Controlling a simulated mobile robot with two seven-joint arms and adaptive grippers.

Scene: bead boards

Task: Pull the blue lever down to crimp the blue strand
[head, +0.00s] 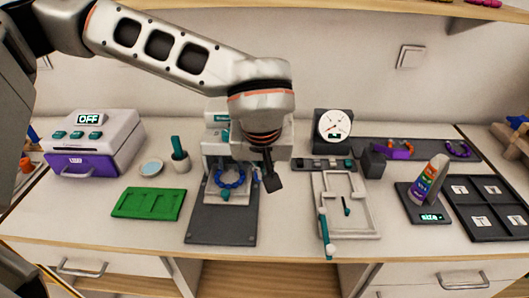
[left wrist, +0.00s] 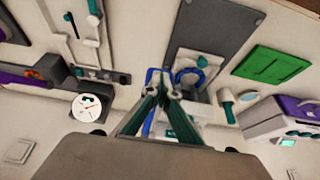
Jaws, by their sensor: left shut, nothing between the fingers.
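The blue strand (head: 229,181) forms a ring on the pale plate of a crimping press (head: 213,150), which stands on a dark grey base. The ring also shows in the left wrist view (left wrist: 201,64). My left gripper (head: 272,183) is shut and empty, just right of the ring and press. In the left wrist view its fingertips (left wrist: 165,92) overlap a blue bar, seemingly the blue lever (left wrist: 149,76). Only a bit of blue shows beside the gripper in the head view; the rest is hidden. I cannot tell whether they touch. My right gripper is out of view.
A green tray (head: 148,204) and a purple-and-white machine (head: 95,142) reading OFF stand left. A white frame (head: 368,225) with a teal-handled lever and a dial gauge (head: 334,126) stand right. A dark compartment tray (head: 487,232) lies far right.

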